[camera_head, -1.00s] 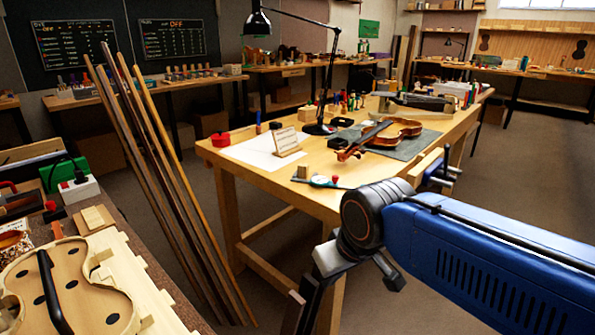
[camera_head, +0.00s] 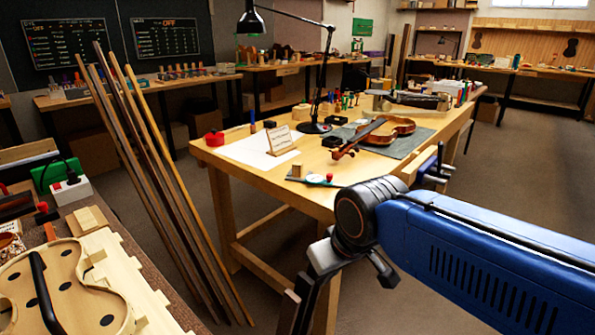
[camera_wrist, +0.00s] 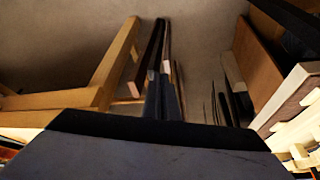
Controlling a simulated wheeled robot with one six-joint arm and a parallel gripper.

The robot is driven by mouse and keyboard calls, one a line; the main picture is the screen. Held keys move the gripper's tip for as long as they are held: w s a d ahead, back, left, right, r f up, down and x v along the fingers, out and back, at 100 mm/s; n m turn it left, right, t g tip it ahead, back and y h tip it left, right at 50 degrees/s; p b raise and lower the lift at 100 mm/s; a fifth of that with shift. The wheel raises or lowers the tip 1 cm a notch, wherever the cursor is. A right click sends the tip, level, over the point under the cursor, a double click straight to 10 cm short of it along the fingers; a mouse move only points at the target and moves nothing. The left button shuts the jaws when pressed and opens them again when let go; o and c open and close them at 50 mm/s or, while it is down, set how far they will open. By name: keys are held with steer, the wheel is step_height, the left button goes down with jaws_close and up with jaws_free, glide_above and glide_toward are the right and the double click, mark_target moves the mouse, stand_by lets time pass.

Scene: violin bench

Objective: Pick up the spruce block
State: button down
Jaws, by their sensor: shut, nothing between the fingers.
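A flat pale block (camera_head: 88,219) lies on the left bench. I cannot tell for sure which is the spruce block. My gripper (camera_head: 299,308) hangs low in front of the central workbench, partly cut off by the bottom edge of the head view. In the wrist view my gripper (camera_wrist: 165,82) is shut and empty, pointing toward the floor. It is apart from both blocks, and neither can be made out clearly there.
The central workbench (camera_head: 245,172) carries a violin (camera_head: 388,132), a lamp and a small sign. Long wood strips (camera_head: 160,180) lean at the left, between the benches. A violin body (camera_head: 75,285) lies on the left bench. Floor is free at the right.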

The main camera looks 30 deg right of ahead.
steer(key=c, duration=2.5)
jaws_free()
steer(key=o, duration=1.1)
steer(key=shift+w+d+r+m, duration=0.2)
steer(key=shift+w+r+m, duration=0.1)
steer(key=shift+w+r, duration=0.9)
steer(key=shift+o, duration=0.2)
steer(key=w+d+r+m+g+h, duration=0.15)
steer(key=w+d+r+m, duration=0.25)
steer(key=w+r, duration=0.9)
steer(key=w+d+r+m+h, duration=0.2)
steer(key=w+d+r+m, duration=0.2)
steer(key=w+r, duration=0.9)
glide_above(297, 164)
steer(key=s+a, duration=0.1)
step_height(297, 164, down, 15)
steer(key=shift+s+a+x, duration=0.1)
steer(key=shift+a+x, duration=0.05)
steer(key=shift+x, duration=1.2)
steer(key=shift+s+a+x, duration=0.1)
steer(key=shift+a+x, duration=0.05)
steer(key=shift+x, duration=1.2)
